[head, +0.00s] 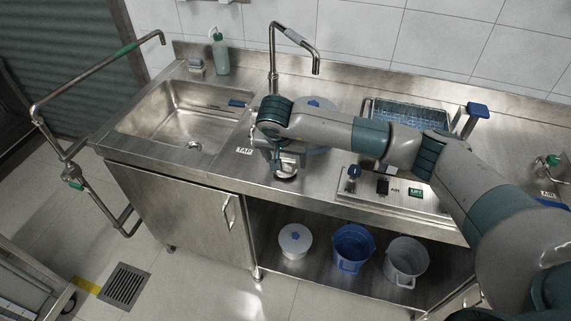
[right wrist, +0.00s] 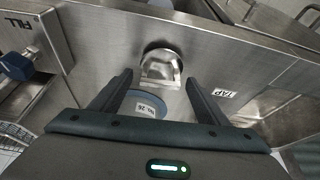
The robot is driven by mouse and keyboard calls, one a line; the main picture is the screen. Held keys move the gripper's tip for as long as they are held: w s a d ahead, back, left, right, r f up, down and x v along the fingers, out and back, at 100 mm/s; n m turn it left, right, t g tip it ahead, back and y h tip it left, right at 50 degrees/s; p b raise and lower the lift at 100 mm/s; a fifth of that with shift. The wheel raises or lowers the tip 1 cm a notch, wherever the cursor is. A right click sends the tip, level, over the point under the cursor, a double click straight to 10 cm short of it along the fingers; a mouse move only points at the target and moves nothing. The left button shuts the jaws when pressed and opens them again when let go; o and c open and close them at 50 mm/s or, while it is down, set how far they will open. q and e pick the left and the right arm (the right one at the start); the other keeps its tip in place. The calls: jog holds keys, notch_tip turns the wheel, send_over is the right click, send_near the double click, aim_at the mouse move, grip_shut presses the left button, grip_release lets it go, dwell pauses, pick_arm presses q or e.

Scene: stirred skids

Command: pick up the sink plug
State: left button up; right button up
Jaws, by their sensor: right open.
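The sink plug (head: 285,173), a small round metal piece with a raised grip, rests on the steel counter near its front edge, right of the sink basin. In the right wrist view the plug (right wrist: 161,68) lies just ahead of and between my fingertips. My right gripper (head: 278,160) is open above the plug, pointing down, and partly hides it in the head view. Its two dark fingers (right wrist: 159,78) show apart, with nothing held between them. My left gripper is not in view.
The sink basin (head: 178,115) is left of the plug, with a TAP label (head: 244,150) between. A round blue-grey container (head: 318,104) stands behind my arm. A wire basket (head: 405,113) is farther right.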

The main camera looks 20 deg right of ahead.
jog(key=shift+w+f, duration=0.1)
jog(key=shift+f, duration=0.15)
jog(key=c, duration=1.2)
jog(key=shift+r, duration=0.1)
